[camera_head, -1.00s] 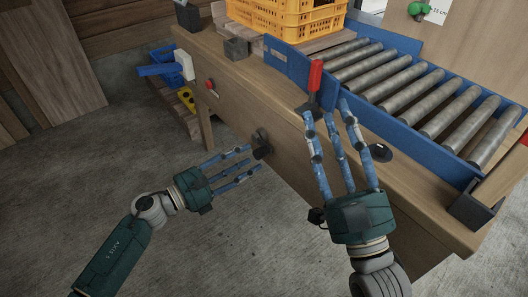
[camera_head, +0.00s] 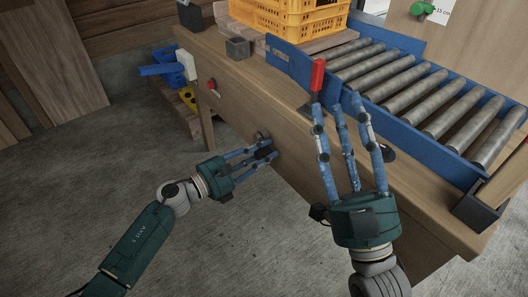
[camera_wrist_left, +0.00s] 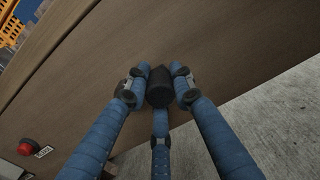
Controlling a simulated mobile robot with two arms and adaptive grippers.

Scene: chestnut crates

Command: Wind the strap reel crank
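The strap reel crank sits on the front face of the wooden bench; its dark hub (camera_head: 261,135) shows just above my left fingertips. My left gripper (camera_head: 266,150) has its blue fingers drawn in around the crank's black handle. In the left wrist view the black handle (camera_wrist_left: 159,86) lies between the fingertips, which appear to touch it on both sides. My right gripper (camera_head: 346,100) is open and empty, its fingers spread above the bench's front edge, close to a red-handled lever (camera_head: 318,76).
A roller conveyor with blue rails (camera_head: 435,155) runs along the bench top (camera_head: 225,65). Yellow crates (camera_head: 290,17) stand at the back. A red button (camera_head: 211,85) is on the bench front, left of the crank. The concrete floor in front is clear.

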